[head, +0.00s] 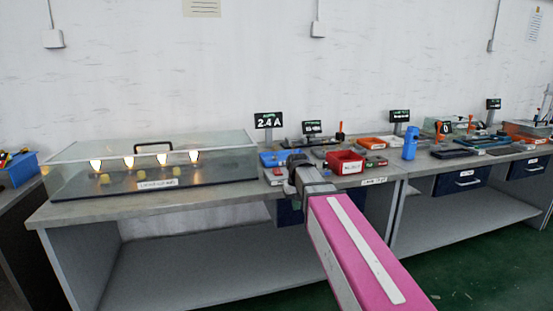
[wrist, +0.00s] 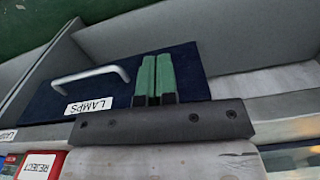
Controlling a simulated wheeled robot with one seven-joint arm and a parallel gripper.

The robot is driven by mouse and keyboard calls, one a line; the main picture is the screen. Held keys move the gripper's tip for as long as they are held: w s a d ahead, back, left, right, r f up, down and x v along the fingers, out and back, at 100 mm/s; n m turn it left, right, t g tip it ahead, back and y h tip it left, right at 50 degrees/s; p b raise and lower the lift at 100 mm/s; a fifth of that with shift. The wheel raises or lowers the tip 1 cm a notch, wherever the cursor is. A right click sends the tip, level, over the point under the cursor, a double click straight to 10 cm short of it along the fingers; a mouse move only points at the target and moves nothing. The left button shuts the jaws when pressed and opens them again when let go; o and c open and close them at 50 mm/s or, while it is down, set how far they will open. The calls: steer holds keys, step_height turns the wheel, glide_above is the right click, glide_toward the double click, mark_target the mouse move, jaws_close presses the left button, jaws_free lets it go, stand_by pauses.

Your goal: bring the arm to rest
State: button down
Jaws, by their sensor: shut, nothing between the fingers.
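My gripper (wrist: 155,80) shows in the wrist view with its two green fingers side by side, shut and empty. Behind the fingers is a dark blue drawer front labelled LAMPS (wrist: 60,100) with a metal handle. In the head view my pink arm reaches forward from the lower right, and its dark wrist end (head: 304,180) is in front of the bench's front edge. The fingertips are hidden in that view.
The grey bench (head: 110,210) carries a glass case (head: 155,145) with lit lamps at the left. A red bin (head: 345,162), a blue bin (head: 275,159) and a 2.4 A display (head: 269,120) stand near the arm. Another bench continues right. Green floor is clear at lower right.

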steer(key=s+d+f+m, duration=0.1)
steer(key=s+d+f, duration=0.4)
steer(key=f, duration=0.5)
steer(key=s+d+f+m, duration=0.1)
steer(key=s+d+f, duration=0.5)
steer(key=s+f, duration=0.4)
steer(key=shift+d+f, duration=0.15)
steer(key=shift+d, duration=0.05)
steer(key=shift+w, duration=0.15)
